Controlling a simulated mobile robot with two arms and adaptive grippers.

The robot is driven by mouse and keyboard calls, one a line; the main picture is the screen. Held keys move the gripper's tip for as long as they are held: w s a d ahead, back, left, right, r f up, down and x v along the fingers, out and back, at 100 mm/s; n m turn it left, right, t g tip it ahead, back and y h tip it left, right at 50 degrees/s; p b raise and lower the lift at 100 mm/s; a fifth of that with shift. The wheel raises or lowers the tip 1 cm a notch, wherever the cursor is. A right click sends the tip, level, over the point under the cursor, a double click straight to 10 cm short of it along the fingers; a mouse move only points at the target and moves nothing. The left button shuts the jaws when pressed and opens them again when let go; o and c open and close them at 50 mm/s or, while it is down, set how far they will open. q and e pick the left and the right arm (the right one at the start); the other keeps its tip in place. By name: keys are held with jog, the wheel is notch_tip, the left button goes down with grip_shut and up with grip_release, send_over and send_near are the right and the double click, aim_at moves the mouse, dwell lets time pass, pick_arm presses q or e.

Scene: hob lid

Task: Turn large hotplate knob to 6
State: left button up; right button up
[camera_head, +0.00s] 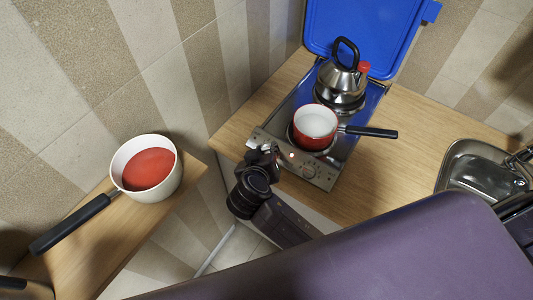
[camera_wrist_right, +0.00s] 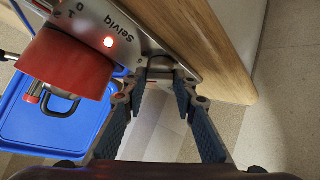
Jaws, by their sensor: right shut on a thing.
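The hob's steel front panel (camera_head: 318,176) faces me at the worktop's front edge, with a dial (camera_head: 308,170) on its right part. My right gripper (camera_head: 264,155) is at the panel's left end in the head view. In the right wrist view my right gripper (camera_wrist_right: 159,84) is shut on a grey knob (camera_wrist_right: 160,66) at the panel's end. The fingers hide its sides, and I cannot read its setting. My left gripper is out of view.
A red saucepan (camera_head: 315,128) stands on the front hotplate, its black handle pointing right. A kettle (camera_head: 339,82) stands behind it. The blue lid (camera_head: 355,30) is raised. A sink (camera_head: 470,170) is at right. A white pot (camera_head: 150,168) stands on the left counter.

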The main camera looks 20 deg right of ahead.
jog(key=shift+a+f+m+h+b, duration=0.1)
jog(key=shift+m+h+b, duration=0.6)
jog(key=shift+m+b, duration=0.6)
jog(key=o, duration=1.1)
jog(key=shift+w, duration=0.1)
